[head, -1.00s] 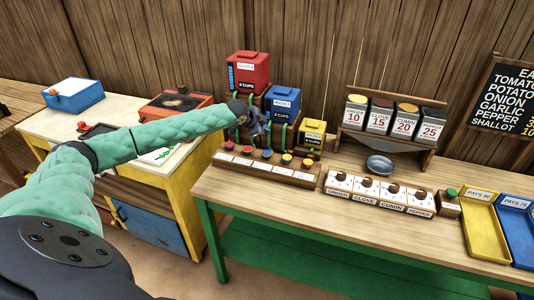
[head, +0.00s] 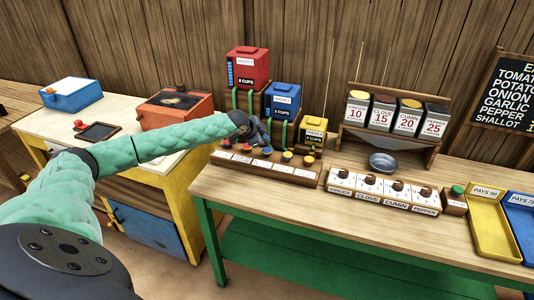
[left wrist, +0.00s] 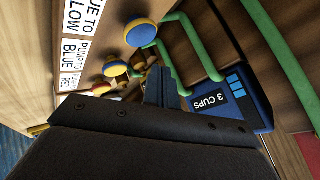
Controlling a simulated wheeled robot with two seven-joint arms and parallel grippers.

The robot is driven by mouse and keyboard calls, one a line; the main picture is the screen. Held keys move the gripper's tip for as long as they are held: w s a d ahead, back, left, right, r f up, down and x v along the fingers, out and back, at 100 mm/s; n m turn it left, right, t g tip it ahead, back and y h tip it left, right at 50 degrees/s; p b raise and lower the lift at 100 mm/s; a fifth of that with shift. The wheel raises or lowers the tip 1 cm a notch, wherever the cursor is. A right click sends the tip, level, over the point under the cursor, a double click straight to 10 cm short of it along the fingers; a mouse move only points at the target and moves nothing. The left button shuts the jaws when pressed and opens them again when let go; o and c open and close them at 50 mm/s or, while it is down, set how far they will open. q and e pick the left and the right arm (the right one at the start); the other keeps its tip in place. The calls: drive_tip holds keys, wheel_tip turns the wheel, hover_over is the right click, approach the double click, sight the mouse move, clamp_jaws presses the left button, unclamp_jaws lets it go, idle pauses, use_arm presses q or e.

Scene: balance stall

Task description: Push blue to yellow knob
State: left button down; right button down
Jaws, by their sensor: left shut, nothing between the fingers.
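The blue-to-yellow knob (left wrist: 140,32), a round blue cap with a yellow rim, is at the top of the left wrist view beside a label partly reading "UE TO LOW". A yellow-and-blue knob (left wrist: 115,68) is beside it. In the head view the knobs stand in a row along the wooden panel (head: 268,166) on the table. My left gripper (head: 262,136) is above and behind that row, in front of the blue 3-cups container (head: 283,99). Its shut fingers (left wrist: 165,88) are empty and apart from the blue-capped knob. My right gripper is out of view.
A red container (head: 247,67) and a yellow container (head: 313,131) flank the blue one, with green pipes around them. A spice rack (head: 390,135), metal bowl (head: 383,162) and spice button panel (head: 382,192) are to the right. Bare tabletop (head: 260,198) lies in front.

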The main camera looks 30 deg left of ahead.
sight(265, 151)
use_arm(q)
wheel_tip(265, 151, down, 2)
drive_tip(key=shift+f, duration=0.2)
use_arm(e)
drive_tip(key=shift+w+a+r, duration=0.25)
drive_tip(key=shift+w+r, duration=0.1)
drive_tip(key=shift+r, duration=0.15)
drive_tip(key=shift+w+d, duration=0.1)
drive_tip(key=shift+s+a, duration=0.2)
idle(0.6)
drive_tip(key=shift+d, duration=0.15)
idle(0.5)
use_arm(q)
drive_tip(key=shift+f, duration=0.35)
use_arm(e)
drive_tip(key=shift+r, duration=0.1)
use_arm(q)
drive_tip(key=shift+f, duration=0.2)
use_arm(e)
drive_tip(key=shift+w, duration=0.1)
